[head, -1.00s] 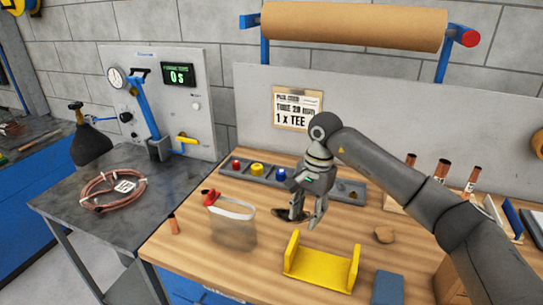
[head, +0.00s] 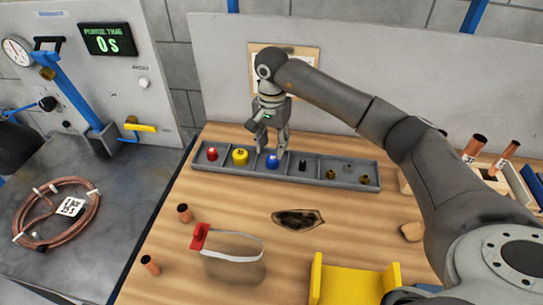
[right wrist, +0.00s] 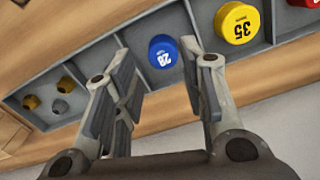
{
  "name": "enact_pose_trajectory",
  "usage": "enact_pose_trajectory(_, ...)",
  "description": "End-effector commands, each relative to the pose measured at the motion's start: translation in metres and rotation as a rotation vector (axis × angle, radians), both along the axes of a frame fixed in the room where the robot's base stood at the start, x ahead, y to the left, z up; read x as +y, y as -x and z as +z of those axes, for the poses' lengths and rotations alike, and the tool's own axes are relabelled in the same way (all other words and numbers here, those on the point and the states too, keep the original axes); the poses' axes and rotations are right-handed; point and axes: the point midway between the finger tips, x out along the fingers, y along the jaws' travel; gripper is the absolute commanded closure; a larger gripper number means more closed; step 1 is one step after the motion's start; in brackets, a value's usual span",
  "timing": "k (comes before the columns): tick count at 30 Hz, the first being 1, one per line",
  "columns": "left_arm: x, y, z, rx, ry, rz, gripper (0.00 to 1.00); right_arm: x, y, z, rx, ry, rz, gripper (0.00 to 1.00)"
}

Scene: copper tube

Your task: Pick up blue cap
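The blue cap (head: 272,161) sits in a compartment of the grey divided tray (head: 312,181) at the back of the wooden bench. My right gripper (head: 269,150) is just above and behind it, pointing down, with its fingers apart. In the right wrist view the blue cap (right wrist: 163,51) lies between and beyond the open fingers (right wrist: 157,80), which do not appear to touch it. The gap between the fingers is empty. My left gripper is not in view.
A red cap (head: 212,153) and a yellow cap (head: 240,156) sit in the compartments to the left. Small brass fittings (head: 364,179) lie in the right compartments. A dark oval piece (head: 297,218), a clear bag (head: 233,258) and a yellow bracket (head: 352,285) lie nearer on the bench.

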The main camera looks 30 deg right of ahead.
Motion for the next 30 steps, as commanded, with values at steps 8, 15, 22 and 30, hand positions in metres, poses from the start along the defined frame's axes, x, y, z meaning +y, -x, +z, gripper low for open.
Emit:
enact_pose_trajectory(8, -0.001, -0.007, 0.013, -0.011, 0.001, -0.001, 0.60, -0.001, 0.001, -0.021, 0.003, -0.002, -0.001, 0.62)
enact_pose_trajectory(15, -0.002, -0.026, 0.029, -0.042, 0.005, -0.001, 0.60, -0.002, 0.001, -0.055, 0.003, -0.002, 0.000, 0.62)
enact_pose_trajectory(22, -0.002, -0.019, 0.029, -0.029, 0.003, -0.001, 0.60, -0.002, 0.000, -0.064, -0.002, -0.001, 0.000, 0.62)
enact_pose_trajectory(30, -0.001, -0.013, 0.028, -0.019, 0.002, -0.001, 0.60, -0.002, 0.000, -0.063, -0.002, -0.001, 0.000, 0.77)
